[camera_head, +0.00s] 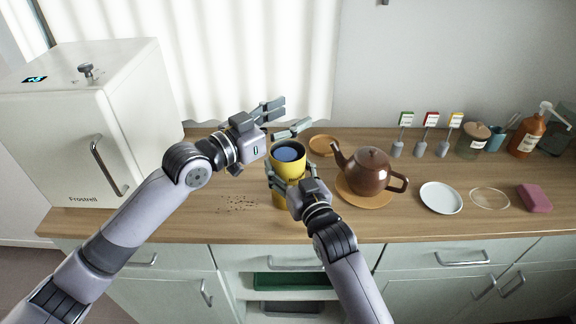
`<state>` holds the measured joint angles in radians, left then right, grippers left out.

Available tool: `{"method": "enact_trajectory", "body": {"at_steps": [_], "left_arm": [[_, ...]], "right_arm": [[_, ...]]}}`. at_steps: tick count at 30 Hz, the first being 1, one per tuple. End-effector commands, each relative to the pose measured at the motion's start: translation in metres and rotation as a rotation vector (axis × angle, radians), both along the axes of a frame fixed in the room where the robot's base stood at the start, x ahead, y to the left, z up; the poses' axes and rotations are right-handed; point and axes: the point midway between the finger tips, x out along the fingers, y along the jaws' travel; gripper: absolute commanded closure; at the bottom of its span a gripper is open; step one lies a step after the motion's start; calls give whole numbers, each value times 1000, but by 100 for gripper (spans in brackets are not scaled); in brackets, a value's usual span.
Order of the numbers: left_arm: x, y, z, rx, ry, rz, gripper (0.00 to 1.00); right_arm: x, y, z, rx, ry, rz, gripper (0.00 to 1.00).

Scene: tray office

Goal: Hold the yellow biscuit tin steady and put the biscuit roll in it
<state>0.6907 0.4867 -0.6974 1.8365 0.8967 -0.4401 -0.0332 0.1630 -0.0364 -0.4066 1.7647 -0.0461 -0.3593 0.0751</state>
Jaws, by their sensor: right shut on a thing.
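The yellow biscuit tin (289,168) stands upright on the wooden counter, its open top facing up. My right gripper (285,176) is shut on it, with its fingers around the tin's sides and hiding part of its lower body. A blue round end (288,154) shows inside the tin's dark opening; it looks like the biscuit roll, and the rest is hidden by the tin wall. My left gripper (294,115) is above and behind the tin, fingers apart with nothing between them.
A brown teapot (369,172) stands on a round wooden board (362,197) close right of the tin. Another round board (322,145) lies behind. A white plate (440,198), a glass dish (489,198) and a pink block (535,198) are further right. Crumbs (237,204) lie left; a white fridge (90,120) stands far left.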

Motion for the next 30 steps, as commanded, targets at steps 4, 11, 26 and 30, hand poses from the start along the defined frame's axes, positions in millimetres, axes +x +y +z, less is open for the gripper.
{"method": "enact_trajectory", "body": {"at_steps": [4,11,26,30], "left_arm": [[0,0,0,0,0,0,31],[0,0,-1,2,3,0,31],[-46,54,-3,6,2,2,31],[-63,72,-2,6,2,1,31]], "right_arm": [[0,0,0,0,0,0,68],[0,0,0,0,0,0,68],[0,0,0,-1,0,0,68],[0,0,0,0,0,0,68]]}}
